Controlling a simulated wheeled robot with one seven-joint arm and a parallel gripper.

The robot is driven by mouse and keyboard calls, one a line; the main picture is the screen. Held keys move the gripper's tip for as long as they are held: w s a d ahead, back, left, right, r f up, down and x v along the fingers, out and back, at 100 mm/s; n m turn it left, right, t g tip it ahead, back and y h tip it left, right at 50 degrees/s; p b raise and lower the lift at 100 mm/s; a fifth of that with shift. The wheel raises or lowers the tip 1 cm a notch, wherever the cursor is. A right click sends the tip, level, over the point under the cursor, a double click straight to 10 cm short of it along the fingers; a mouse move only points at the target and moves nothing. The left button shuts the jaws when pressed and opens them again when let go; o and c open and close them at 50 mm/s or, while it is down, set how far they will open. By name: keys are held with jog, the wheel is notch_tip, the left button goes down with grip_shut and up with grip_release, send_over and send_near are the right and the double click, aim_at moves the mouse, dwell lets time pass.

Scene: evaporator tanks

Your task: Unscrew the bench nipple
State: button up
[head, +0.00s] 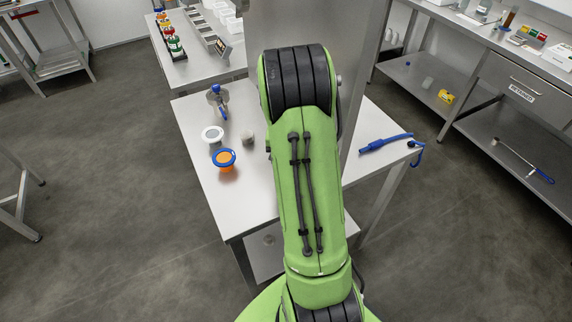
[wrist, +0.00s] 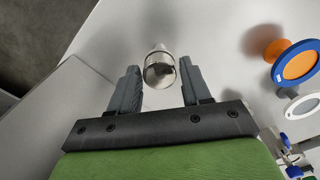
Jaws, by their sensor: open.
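In the wrist view a shiny round metal fitting, which I take to be the bench nipple (wrist: 160,70), stands on the pale bench top. Its near end shows a dark middle. My gripper (wrist: 159,78) is open, with one finger on each side of the fitting at its tips. A gap shows on both sides, so the fingers appear apart from it. I cannot tell the height of the fingertips above the bench. In the head view my green arm hides the gripper and the fitting.
On the bench (head: 230,205) left of my arm stand an orange piece with a blue ring (head: 225,159), a white-ringed piece (head: 212,134), a small grey cylinder (head: 247,135) and a blue-handled valve (head: 217,98). A blue hose piece (head: 385,143) lies at the right edge.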

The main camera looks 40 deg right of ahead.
jog(key=m, duration=2)
jog(key=shift+m, duration=0.3)
grip_shut()
jog(key=n, duration=0.5)
jog(key=shift+n, duration=0.3)
jog(key=shift+n, duration=0.7)
jog(key=n, duration=0.3)
